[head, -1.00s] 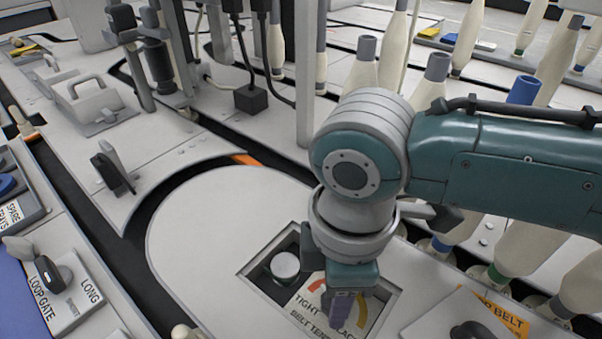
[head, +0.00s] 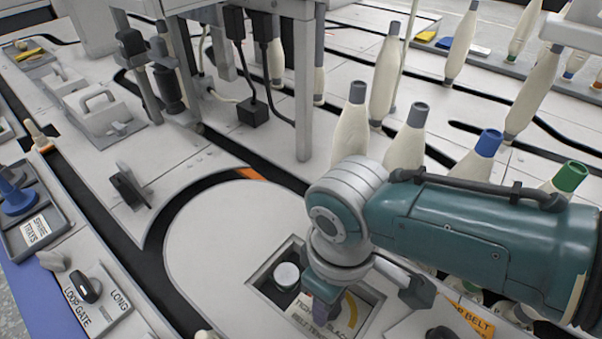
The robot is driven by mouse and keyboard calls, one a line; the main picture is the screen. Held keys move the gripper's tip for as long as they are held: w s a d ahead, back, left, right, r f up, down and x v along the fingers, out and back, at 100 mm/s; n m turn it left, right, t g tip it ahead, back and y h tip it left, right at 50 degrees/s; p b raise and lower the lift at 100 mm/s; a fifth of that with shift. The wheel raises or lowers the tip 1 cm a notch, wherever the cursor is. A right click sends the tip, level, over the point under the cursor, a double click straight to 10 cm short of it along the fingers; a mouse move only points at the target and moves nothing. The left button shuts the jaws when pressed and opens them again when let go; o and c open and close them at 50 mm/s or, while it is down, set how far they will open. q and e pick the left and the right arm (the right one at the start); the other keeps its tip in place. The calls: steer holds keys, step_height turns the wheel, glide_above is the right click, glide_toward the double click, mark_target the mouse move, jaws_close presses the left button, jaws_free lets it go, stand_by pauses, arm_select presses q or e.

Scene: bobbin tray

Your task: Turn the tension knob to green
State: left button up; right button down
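The belt tension panel (head: 302,316) lies in a square recess in the white table at the bottom centre, with part of its "TIGHT" and "SLACK" lettering showing. A yellow part of its coloured arc (head: 350,310) shows right of my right gripper (head: 321,302); no green is visible. My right gripper points down over the panel. A dark purplish piece shows at its lower end; I cannot tell whether it is fingertip or knob. The knob's pointer is hidden, and I cannot tell whether the fingers are closed on it. My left gripper is out of view.
A pale round cap (head: 287,275) stands in the recess, left of the gripper. Several cream bobbins, including a blue-topped one (head: 482,150), stand behind my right arm. A loop gate switch (head: 89,289) is at lower left. The rounded white tabletop (head: 215,240) is clear.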

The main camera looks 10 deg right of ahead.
steer(key=shift+m, duration=0.3)
steer(key=shift+c, duration=2.2)
jaws_free()
step_height(320, 180, up, 10)
steer(key=p, duration=0.8)
steer(key=shift+p, duration=0.3)
